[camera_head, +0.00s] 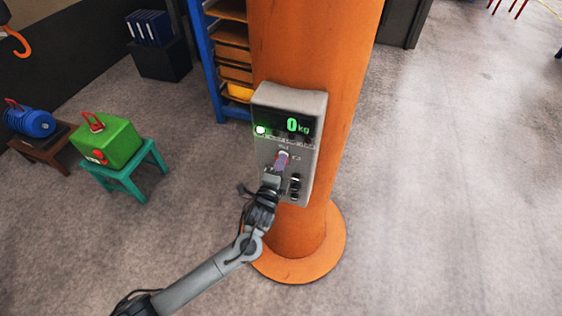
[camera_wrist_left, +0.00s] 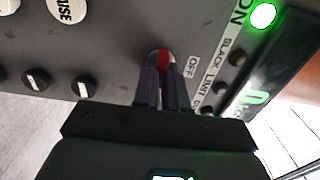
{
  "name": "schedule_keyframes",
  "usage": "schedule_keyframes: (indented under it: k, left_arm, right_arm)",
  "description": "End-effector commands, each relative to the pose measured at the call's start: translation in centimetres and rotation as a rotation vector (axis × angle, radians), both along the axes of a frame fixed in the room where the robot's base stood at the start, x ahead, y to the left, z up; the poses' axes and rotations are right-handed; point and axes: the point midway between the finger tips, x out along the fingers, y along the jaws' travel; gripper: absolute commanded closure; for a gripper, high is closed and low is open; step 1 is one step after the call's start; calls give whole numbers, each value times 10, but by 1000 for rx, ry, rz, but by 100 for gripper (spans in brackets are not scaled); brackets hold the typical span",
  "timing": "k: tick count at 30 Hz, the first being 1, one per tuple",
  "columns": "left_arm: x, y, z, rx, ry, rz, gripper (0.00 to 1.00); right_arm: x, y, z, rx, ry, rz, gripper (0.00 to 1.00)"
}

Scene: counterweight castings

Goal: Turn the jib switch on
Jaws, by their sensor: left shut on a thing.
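The jib switch (camera_wrist_left: 163,57) is a small red-tipped handle on the face of a grey control box (camera_head: 289,100), which is fixed to an orange column. My left gripper (camera_wrist_left: 162,82) is shut on the switch, with one dark finger on each side of it. In the head view the left gripper (camera_head: 279,166) reaches the box from below left and hides much of the switch. An "OFF" label (camera_wrist_left: 192,66) lies just right of the switch in the wrist view. A green lamp (camera_wrist_left: 263,15) is lit beside lettering ending in "ON". My right gripper is not in view.
The display (camera_head: 298,126) reads 0 kg. Dark knobs (camera_head: 295,186) sit close to the gripper on the box. The orange column (camera_head: 318,40) stands behind it. A green casting (camera_head: 105,145) rests on a teal stool, a blue one (camera_head: 30,122) further left. The floor right is clear.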

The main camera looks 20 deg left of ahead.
Motion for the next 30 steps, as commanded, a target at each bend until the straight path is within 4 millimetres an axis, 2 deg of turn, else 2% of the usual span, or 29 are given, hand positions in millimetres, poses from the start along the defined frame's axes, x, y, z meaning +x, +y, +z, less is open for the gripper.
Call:
schedule_keyframes:
  k: [13,14,18,30]
  left_arm:
    - [0,0,-1,13,2,0,100]
    - [0,0,-1,13,2,-1,85]
    - [0,0,0,12,2,0,64]
    - [-5,0,-1,11,1,0,63]
  right_arm:
    - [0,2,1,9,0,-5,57]
    - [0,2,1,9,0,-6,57]
    - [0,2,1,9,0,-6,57]
    - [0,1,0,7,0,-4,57]
